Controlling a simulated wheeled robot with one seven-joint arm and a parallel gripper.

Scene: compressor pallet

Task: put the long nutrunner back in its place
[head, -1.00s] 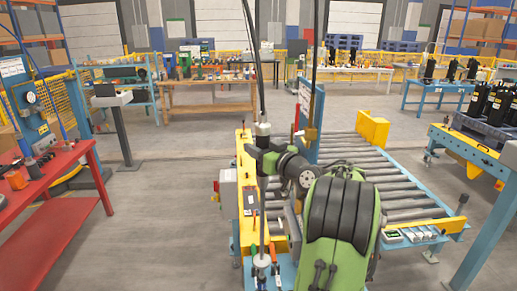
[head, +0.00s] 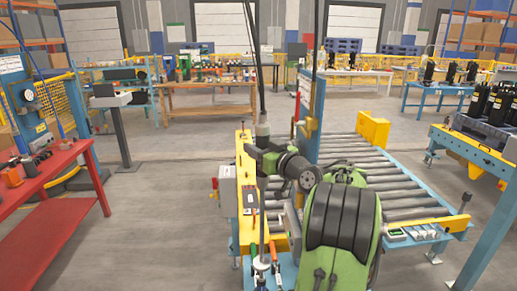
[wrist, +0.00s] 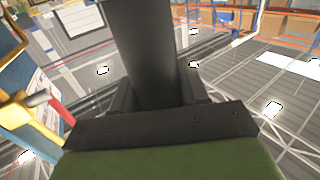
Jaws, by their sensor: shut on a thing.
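The long nutrunner (head: 262,215) is a thin upright tool with a grey upper body, hanging below a dark cable in the head view. My gripper (head: 264,158) is shut around its upper part, and the shaft runs down from there. Its lower end (head: 261,266) is in front of the small blue stand with hand tools; I cannot tell whether it touches anything. In the wrist view a dark cylinder of the tool (wrist: 150,50) stands between the jaws of my gripper (wrist: 158,98). I cannot make out its holder.
A roller conveyor (head: 375,185) with a yellow stop lies right of the tool. A blue post (head: 310,115) with a second hanging cable stands close behind.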

